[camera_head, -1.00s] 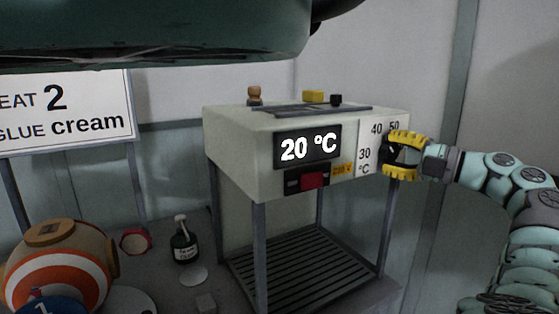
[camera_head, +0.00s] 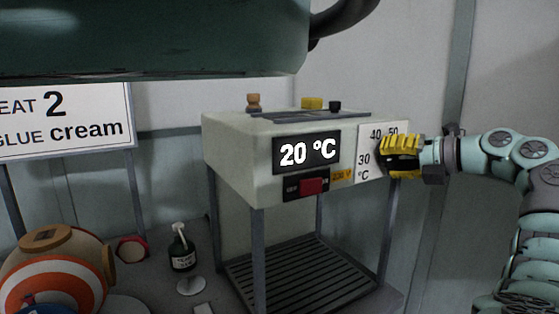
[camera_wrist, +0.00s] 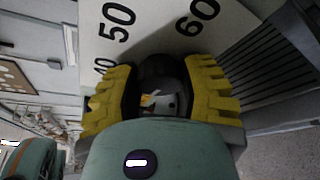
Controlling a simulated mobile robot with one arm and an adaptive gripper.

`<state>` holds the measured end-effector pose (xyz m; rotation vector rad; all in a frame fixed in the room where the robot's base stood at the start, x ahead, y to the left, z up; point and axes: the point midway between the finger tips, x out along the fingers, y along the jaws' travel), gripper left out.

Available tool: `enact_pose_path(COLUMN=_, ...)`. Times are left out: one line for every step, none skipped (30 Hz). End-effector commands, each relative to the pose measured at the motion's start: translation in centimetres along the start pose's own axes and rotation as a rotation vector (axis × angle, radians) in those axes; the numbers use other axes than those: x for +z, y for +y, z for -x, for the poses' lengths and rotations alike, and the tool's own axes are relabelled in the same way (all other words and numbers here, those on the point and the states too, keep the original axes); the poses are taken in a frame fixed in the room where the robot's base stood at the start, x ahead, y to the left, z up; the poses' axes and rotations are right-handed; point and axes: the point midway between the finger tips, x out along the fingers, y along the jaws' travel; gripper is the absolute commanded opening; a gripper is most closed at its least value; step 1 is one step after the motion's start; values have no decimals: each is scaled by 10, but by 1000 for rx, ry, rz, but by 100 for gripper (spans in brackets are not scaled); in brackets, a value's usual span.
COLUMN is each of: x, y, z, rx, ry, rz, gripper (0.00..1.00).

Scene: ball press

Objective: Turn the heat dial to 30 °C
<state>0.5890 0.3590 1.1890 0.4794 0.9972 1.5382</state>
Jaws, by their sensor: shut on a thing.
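The ball press (camera_head: 230,150) is a pale box on grey legs, and its display (camera_head: 307,151) reads 20 °C. A white scale panel (camera_head: 365,148) on its right front shows 30, 40 and 50 around the heat dial. My gripper (camera_head: 400,156) has yellow ridged fingers and is shut on the dark dial at that panel. In the wrist view the dial (camera_wrist: 160,72) sits between both fingers, below the printed 50 and 60. A small white and orange mark shows on it. The dial's pointer direction cannot be told.
A red switch (camera_head: 312,186) is on the press front. A slatted grey shelf (camera_head: 300,275) lies below. A dark bottle (camera_head: 181,250) and an orange-and-white striped ball (camera_head: 60,270) stand left. A large dark green shape (camera_head: 150,40) overhangs the top.

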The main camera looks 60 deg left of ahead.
Motion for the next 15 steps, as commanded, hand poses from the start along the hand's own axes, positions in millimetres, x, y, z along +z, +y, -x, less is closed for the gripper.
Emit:
enact_pose_path(x=-1, y=1, z=-1, rx=0, ry=4, rz=12, gripper=6)
enact_pose_path(x=-1, y=1, z=-1, rx=-2, ry=4, rz=17, gripper=6)
enact_pose_path(x=-1, y=1, z=-1, rx=-5, ry=4, rz=22, gripper=6)
enact_pose_path(x=-1, y=1, z=-1, rx=-6, ry=4, rz=26, gripper=6)
enact_pose_path(x=-1, y=1, z=-1, rx=-8, ry=4, rz=29, gripper=6)
enact_pose_path(x=-1, y=1, z=-1, rx=-9, ry=4, rz=32, gripper=6)
enact_pose_path(x=-1, y=1, z=-1, rx=-9, ry=4, rz=33, gripper=6)
enact_pose_path(x=-1, y=1, z=-1, rx=-10, ry=4, rz=34, gripper=6)
enact_pose_path(x=-1, y=1, z=-1, rx=-10, ry=4, rz=35, gripper=6)
enact_pose_path(x=-1, y=1, z=-1, rx=-10, ry=4, rz=35, gripper=6)
enact_pose_path(x=-1, y=1, z=-1, rx=-11, ry=4, rz=35, gripper=6)
enact_pose_path(x=-1, y=1, z=-1, rx=-11, ry=4, rz=35, gripper=6)
enact_pose_path(x=-1, y=1, z=-1, rx=-11, ry=4, rz=35, gripper=6)
enact_pose_path(x=-1, y=1, z=-1, rx=-11, ry=4, rz=35, gripper=6)
enact_pose_path(x=-1, y=1, z=-1, rx=-11, ry=4, rz=35, gripper=6)
